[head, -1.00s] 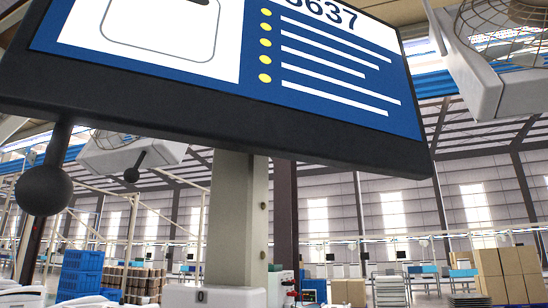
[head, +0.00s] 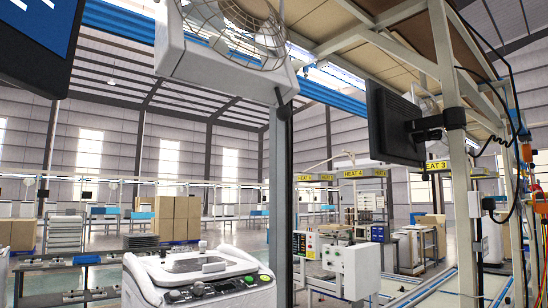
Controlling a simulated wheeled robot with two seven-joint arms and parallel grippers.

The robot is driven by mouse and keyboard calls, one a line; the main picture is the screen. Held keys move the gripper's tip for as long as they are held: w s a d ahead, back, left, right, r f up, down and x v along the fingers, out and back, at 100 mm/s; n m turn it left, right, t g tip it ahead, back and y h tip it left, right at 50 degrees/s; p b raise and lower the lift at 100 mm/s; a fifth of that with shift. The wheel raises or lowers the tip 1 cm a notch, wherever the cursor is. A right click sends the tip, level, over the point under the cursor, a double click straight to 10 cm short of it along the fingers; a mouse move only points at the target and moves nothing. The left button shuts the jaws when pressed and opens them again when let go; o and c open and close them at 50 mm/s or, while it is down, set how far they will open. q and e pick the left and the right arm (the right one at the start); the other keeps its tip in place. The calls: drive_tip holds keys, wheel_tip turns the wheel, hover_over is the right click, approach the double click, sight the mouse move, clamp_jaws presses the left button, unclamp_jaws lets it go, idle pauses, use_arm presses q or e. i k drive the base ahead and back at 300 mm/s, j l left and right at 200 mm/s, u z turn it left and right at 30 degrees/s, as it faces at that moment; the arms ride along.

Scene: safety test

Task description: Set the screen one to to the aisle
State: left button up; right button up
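A large screen (head: 38,45) with a dark frame and blue display is cut off at the top left corner of the head view. Only its lower right part shows. A second, smaller dark monitor (head: 393,122) is mounted by a bracket on a pale post at the right. It is seen from the side and back, so its display is hidden. I cannot tell from this view which one is screen one. Neither of my grippers is in view.
A white machine (head: 196,280) with a control panel stands close in front. A grey post (head: 281,200) rises beside it. A caged fan (head: 222,40) hangs overhead. A pale frame (head: 452,130) with cables stands at the right. Cardboard boxes (head: 174,218) stand farther back; some floor shows between stations.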

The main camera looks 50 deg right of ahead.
sight(398, 131)
drive_tip(key=k+z, duration=0.15)
drive_tip(key=z, duration=1.5)
